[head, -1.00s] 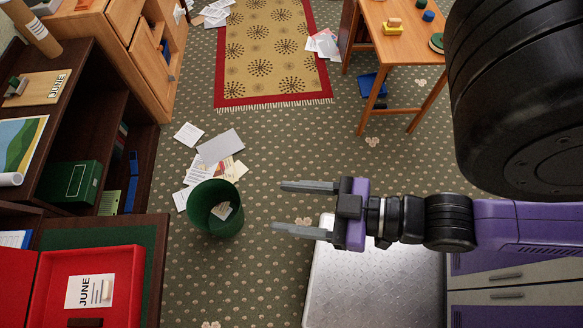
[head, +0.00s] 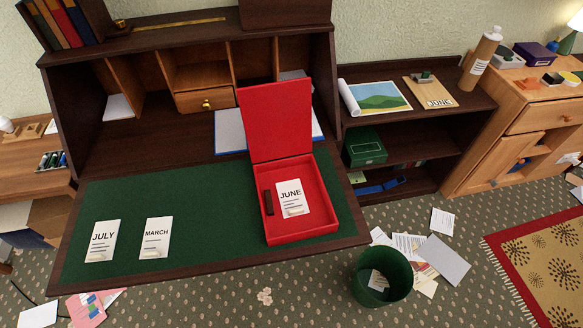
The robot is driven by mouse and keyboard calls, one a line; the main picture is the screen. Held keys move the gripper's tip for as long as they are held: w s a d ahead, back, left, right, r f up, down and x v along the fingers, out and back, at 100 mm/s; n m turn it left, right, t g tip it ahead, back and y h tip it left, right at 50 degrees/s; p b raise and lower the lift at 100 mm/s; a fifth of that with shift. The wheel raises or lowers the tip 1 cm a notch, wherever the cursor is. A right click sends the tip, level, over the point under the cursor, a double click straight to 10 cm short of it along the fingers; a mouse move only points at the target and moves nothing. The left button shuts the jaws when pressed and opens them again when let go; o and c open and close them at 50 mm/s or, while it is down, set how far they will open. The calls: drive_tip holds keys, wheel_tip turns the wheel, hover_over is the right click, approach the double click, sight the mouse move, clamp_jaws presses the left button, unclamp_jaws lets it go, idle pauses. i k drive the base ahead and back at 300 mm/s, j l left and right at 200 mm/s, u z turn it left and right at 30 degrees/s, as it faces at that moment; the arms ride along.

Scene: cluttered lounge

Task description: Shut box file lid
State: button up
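The red box file (head: 332,212) lies on the green desk top of a dark wooden bureau in the head view, right of the middle of that surface. Its red lid (head: 276,118) stands up at the back edge, tilted backward, so the box is open. Inside it lie a white card marked JUNE (head: 291,198) and a small dark brown block (head: 268,202). My gripper is outside the head view now.
Cards marked JULY (head: 102,241) and MARCH (head: 156,238) lie on the green desk top (head: 200,195). A blue-edged paper pad (head: 230,134) lies behind the box. A green bin (head: 381,277) and loose papers (head: 443,258) are on the floor at right.

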sight(276, 117)
drive_tip(key=i+j, duration=0.2)
drive_tip(key=j, duration=0.3)
drive_tip(key=i+j, duration=0.2)
drive_tip(key=j, duration=0.35)
drive_tip(key=i+j+z, duration=0.1)
drive_tip(key=j, duration=0.4)
drive_tip(key=i+j, duration=0.25)
drive_tip(key=j, duration=0.3)
drive_tip(key=i+j, duration=0.15)
drive_tip(key=j, duration=0.35)
drive_tip(key=i+j, duration=0.2)
drive_tip(key=j, duration=0.35)
drive_tip(key=i+j+z, duration=0.1)
drive_tip(key=j, duration=0.45)
drive_tip(key=i+j, duration=0.2)
drive_tip(key=j, duration=0.3)
